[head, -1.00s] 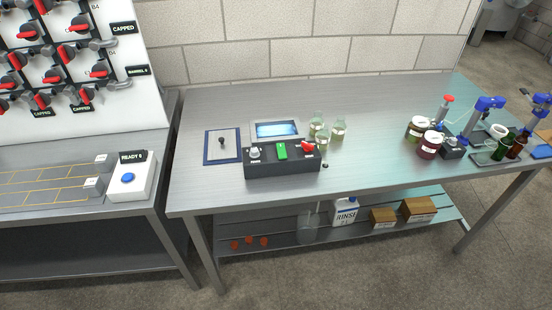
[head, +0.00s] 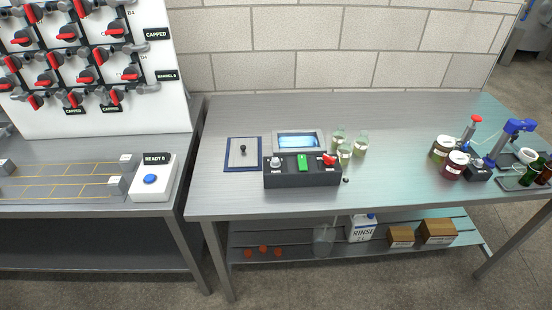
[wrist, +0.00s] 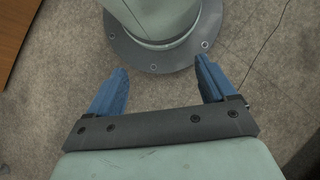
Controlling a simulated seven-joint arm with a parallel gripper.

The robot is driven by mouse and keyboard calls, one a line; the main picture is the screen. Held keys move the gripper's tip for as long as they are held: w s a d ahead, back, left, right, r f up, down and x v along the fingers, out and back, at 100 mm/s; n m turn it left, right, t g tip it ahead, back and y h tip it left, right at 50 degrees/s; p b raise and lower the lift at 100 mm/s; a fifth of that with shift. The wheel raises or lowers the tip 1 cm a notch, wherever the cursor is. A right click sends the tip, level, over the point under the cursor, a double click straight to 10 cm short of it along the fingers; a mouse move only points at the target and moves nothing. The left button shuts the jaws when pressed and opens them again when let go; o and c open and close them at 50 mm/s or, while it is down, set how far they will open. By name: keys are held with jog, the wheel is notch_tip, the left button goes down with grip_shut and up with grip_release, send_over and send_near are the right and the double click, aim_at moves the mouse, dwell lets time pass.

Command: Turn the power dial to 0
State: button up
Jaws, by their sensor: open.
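A dark control box (head: 302,180) stands on the steel bench in the head view. A small grey dial (head: 276,162) sits at the left of its top, a green switch (head: 302,161) in the middle and a red handle (head: 328,159) at the right. The grey dial's pointer and any markings are too small to read. My gripper (wrist: 160,70) shows only in the wrist view. Its two blue fingers are wide apart with nothing between them, above the floor and away from the bench. It is not in the head view.
A screen (head: 299,142) stands behind the box, and a blue-edged panel with a small black lever (head: 242,149) lies left. Glass flasks (head: 360,145) stand close at the right rear. Jars (head: 454,166) stand farther right. The bench between is mostly clear.

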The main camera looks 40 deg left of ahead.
jog(key=shift+m+t, duration=0.3)
jog(key=shift+m, duration=0.1)
jog(key=w+a+r, duration=0.1)
jog(key=w, duration=0.1)
jog(key=w+a+r, duration=0.1)
jog(key=w, duration=0.1)
jog(key=w+a+r, duration=0.1)
jog(key=w+r, duration=0.1)
jog(key=w, duration=0.1)
jog(key=shift+a, duration=0.15)
jog(key=c, duration=0.6)
jog(key=shift+o, duration=0.2)
jog(key=w+a+r, duration=0.4)
jog(key=w+r, duration=0.1)
notch_tip(320, 180, up, 52)
jog(key=m+t+y, duration=0.4)
jog(key=m, duration=0.9)
send_over(276, 160)
jog(key=w+d, duration=0.2)
jog(key=d, duration=0.3)
jog(key=shift+n, duration=0.3)
jog(key=x, duration=1.3)
jog(key=shift+w, duration=0.3)
jog(key=shift+c, duration=0.4)
grip_shut()
